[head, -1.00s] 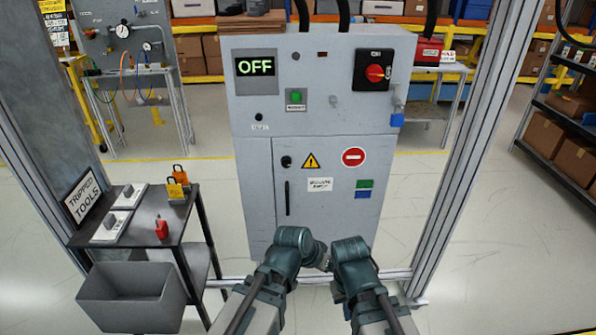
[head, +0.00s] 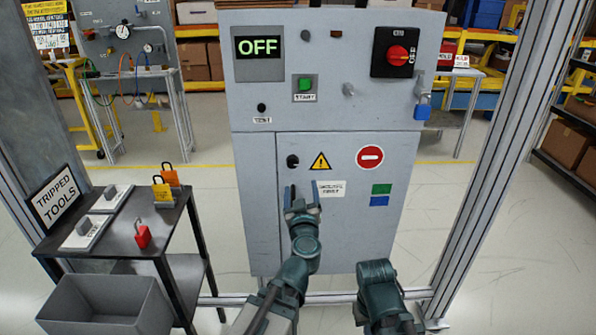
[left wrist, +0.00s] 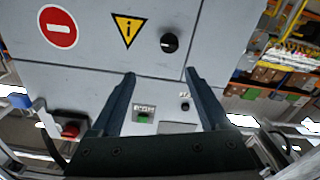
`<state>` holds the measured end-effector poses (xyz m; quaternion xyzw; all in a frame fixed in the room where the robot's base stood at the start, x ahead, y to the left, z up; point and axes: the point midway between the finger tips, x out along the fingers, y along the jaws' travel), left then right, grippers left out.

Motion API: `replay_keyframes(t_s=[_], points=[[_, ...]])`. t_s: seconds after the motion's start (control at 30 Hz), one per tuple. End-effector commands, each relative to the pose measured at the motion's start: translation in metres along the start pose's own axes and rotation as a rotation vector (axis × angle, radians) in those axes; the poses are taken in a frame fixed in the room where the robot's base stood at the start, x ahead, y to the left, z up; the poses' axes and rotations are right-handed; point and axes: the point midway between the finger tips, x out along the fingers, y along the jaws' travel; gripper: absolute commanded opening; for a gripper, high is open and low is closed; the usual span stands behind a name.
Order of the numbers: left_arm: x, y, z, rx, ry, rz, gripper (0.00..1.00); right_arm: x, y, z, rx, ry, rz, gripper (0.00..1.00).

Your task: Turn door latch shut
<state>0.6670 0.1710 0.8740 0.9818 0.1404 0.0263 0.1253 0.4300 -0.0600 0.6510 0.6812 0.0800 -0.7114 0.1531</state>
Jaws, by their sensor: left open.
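The door latch is a round black knob (head: 292,161) near the upper left corner of the grey cabinet door (head: 335,235). It also shows in the left wrist view (left wrist: 170,43), which is turned upside down. My left gripper (head: 301,188) is open and empty in front of the door, just below the knob in the head view. In the left wrist view its two fingers (left wrist: 159,76) stand apart, and the knob shows beyond them, untouched.
The cabinet display (head: 259,46) reads OFF. A red and black rotary switch (head: 395,52) and a blue padlock (head: 424,106) are at the upper right. A dark tool table (head: 115,236) with padlocks stands left, above a grey bin (head: 105,305). Metal frame posts flank the cabinet.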

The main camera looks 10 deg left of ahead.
Motion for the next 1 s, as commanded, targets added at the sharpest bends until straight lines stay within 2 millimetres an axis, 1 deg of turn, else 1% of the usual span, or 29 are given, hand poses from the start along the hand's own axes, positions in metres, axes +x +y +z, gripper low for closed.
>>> replay_keyframes(t_s=[0.03, 0.1, 0.27, 0.37, 0.47, 0.7, 0.8, 1.0], points=[[0.0, -0.007, 0.003, -0.002, -0.001, -0.028, 0.79, 0.003, 0.0, 0.0, 0.0, 0.0, 0.0, 0.0], [0.0, -0.013, 0.004, -0.004, -0.003, -0.051, 0.79, 0.004, 0.0, 0.0, 0.0, 0.0, 0.0, 0.0], [0.001, -0.014, 0.003, -0.004, -0.003, -0.06, 0.79, 0.003, 0.0, 0.0, 0.0, 0.0, 0.0, 0.0], [0.009, -0.014, 0.004, -0.004, -0.003, -0.06, 0.79, 0.003, 0.0, 0.0, 0.0, 0.0, 0.0, 0.0], [0.025, -0.014, 0.004, -0.004, -0.003, -0.059, 0.79, 0.003, 0.0, 0.0, 0.0, 0.0, 0.0, 0.0], [0.076, -0.017, 0.004, -0.004, -0.002, -0.06, 0.79, 0.003, 0.0, 0.0, 0.0, 0.0, 0.0, 0.0], [0.095, -0.018, 0.004, -0.004, -0.002, -0.058, 0.79, 0.003, 0.0, 0.0, 0.0, 0.0, 0.0, 0.0], [0.123, -0.02, 0.004, -0.004, -0.003, -0.057, 0.79, 0.003, 0.0, 0.0, 0.0, 0.0, 0.0, 0.0]])
